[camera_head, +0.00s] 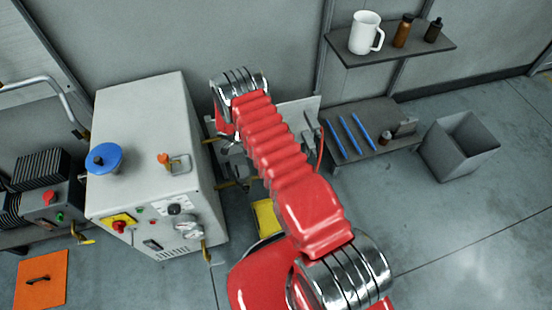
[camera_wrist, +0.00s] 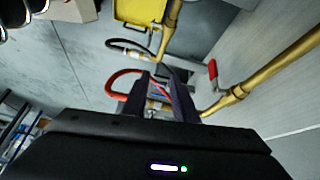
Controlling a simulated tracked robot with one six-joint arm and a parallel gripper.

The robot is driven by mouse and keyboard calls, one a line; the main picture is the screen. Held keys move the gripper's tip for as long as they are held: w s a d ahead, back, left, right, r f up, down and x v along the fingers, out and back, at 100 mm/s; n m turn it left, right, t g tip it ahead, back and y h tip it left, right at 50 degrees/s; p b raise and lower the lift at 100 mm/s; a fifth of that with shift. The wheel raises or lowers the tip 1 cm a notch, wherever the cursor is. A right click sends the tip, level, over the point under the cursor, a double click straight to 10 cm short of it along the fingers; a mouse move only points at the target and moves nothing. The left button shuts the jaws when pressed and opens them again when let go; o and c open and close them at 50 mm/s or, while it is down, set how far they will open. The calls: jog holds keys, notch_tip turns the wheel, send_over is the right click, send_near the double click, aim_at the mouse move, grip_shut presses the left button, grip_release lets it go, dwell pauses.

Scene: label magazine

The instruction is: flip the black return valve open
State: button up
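In the wrist view, a black lever-like part (camera_wrist: 130,45), likely the return valve's handle, sits by a yellow pipe (camera_wrist: 170,28), beyond my fingertips. My gripper (camera_wrist: 163,84) points toward the pipework, its two dark fingers spread apart. A red line and a brass-and-silver fitting show behind and between the fingers; I see nothing clamped. I cannot tell whether the fingers touch anything. A red-handled lever (camera_wrist: 212,74) stands to the right of the fingers. In the head view my red arm covers most of the pipework, and the black handle cannot be made out there.
A grey cabinet (camera_head: 142,150) with a blue knob (camera_head: 104,158) stands left of my arm. A yellow bin-like object (camera_head: 266,216) is partly behind the arm. A low shelf (camera_head: 372,150) with blue rods and a grey bin (camera_head: 460,146) stand right. Floor on the right is clear.

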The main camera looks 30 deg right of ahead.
notch_tip(320, 180, up, 22)
jog(key=w+a+n+t+y, duration=0.1)
jog(key=w+n, duration=0.1)
jog(key=n, duration=0.1)
jog(key=s+a+r+n+t+y, duration=0.1)
jog(key=s+r+n, duration=0.15)
jog(key=r, duration=0.65)
jog(key=s+a+r+n, duration=0.15)
jog(key=s+r, duration=0.25)
jog(key=r, duration=0.5)
jog(key=s+a+r+n+t+y, duration=0.2)
jog(key=s+r+n, duration=0.3)
jog(key=s+r, duration=0.7)
jog(key=s+a+r+n+t+y, duration=0.1)
jog(key=s+a+r+n, duration=0.1)
jog(key=s, duration=0.5)
jog(key=s+a+r+n+t, duration=0.1)
jog(key=s+n, duration=0.3)
jog(key=s, duration=0.4)
jog(key=shift+a+r+y, duration=0.4)
jog(key=shift+a+r, duration=0.2)
jog(key=shift+a, duration=0.15)
jog(key=shift+s, duration=0.1)
